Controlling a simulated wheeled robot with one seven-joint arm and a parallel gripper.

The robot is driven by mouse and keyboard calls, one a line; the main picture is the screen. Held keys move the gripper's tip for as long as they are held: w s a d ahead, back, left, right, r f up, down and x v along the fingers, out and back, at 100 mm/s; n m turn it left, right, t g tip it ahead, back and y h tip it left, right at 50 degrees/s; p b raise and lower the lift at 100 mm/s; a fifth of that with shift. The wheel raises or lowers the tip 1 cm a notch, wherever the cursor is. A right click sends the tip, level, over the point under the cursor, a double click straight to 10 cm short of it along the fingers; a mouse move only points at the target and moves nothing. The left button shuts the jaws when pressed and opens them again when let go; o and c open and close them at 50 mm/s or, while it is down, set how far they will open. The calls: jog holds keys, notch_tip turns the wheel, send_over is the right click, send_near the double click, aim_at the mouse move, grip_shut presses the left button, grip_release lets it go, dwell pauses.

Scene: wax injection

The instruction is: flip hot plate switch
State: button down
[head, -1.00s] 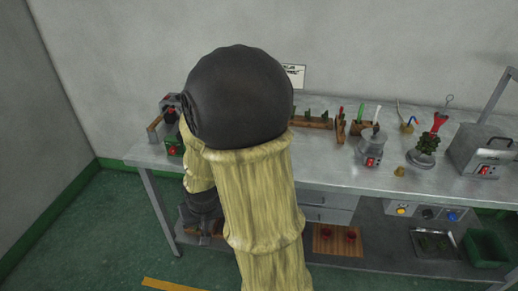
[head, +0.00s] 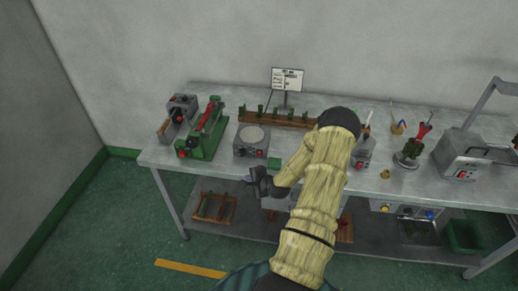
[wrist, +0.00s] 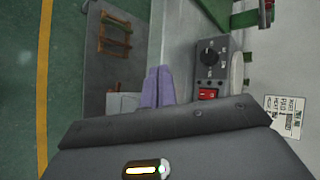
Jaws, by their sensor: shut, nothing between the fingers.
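The hot plate (head: 250,148) is a grey box with a pale round top, on the left part of the bench. In the wrist view its front panel (wrist: 209,73) shows a black knob (wrist: 209,53) and a red switch (wrist: 208,94). My gripper (head: 252,178) is in front of the bench edge, just below the hot plate in the head view. Its purple fingers (wrist: 158,82) are shut and empty, left of the red switch in the wrist view. No contact with the switch shows. The switch is too small to make out in the head view.
A green machine (head: 204,136) stands left of the hot plate. A wooden rack (head: 277,118) and a sign (head: 287,80) are behind it. A grey box machine (head: 462,155) stands at the right. The bench edge lies close to my gripper.

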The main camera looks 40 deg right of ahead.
aim_at(259, 154)
jog(key=d+m, duration=0.1)
jog(key=d+m+t, duration=0.1)
jog(key=shift+s+d+r+m+h+p, duration=0.15)
jog(key=shift+s+d+m+h+p, duration=0.2)
jog(key=shift+m+h, duration=0.05)
jog(key=w+d+b, duration=0.2)
jog(key=d, duration=0.1)
jog(key=w+d+f+b, duration=0.1)
jog(key=w+d, duration=0.1)
jog(key=w, duration=0.1)
jog(key=shift+d+f+b, duration=0.15)
jog(key=shift+d+b, duration=0.25)
jog(key=shift+w+d, duration=0.35)
jog(key=shift+d, duration=0.1)
jog(key=shift+w+d+b, duration=0.1)
jog(key=shift+b, duration=0.35)
dwell(1.1)
jog(key=shift+w+d, duration=0.15)
jog(key=shift+d, duration=0.05)
